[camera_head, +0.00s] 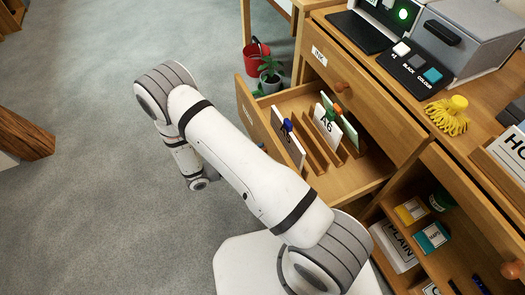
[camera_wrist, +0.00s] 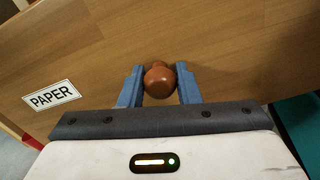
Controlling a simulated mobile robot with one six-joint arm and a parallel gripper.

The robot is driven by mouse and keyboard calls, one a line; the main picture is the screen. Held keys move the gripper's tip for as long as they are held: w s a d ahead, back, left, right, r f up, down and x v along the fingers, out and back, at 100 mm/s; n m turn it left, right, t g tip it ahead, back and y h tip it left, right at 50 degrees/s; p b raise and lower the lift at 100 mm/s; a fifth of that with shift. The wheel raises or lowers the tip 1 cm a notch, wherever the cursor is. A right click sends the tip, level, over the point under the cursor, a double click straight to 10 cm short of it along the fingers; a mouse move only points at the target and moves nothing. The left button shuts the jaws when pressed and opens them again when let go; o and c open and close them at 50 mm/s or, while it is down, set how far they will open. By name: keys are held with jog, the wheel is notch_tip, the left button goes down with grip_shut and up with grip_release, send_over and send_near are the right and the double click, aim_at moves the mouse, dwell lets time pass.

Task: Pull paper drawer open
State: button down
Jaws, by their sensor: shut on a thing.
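The paper drawer (camera_head: 358,178) is pulled out from the desk in the head view, its inside exposed. Upright dividers stand in it, with cards, one marked A6 (camera_head: 326,124). In the wrist view its wooden front (camera_wrist: 225,45) fills most of the picture, with a PAPER label (camera_wrist: 51,95) at left. A round reddish-brown knob (camera_wrist: 159,80) sits on that front. My gripper (camera_wrist: 159,88) is shut on the knob, one blue finger on each side. In the head view my arm hides the gripper, the knob and part of the drawer front.
The closed INK drawer (camera_head: 365,90) is above, with its own knob (camera_head: 341,88). Open shelves (camera_head: 420,262) are at lower right.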

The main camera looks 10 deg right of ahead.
jog(key=shift+w+a+r, duration=0.15)
jog(key=shift+w+r, duration=0.05)
jog(key=shift+w, duration=0.1)
jog(key=c, duration=1.1)
grip_release()
jog(key=shift+s, duration=0.1)
jog(key=shift+f, duration=0.1)
jog(key=s+a+p, duration=0.1)
jog(key=a, duration=0.6)
jog(key=shift+s+a, duration=0.3)
jog(key=shift+s, duration=0.1)
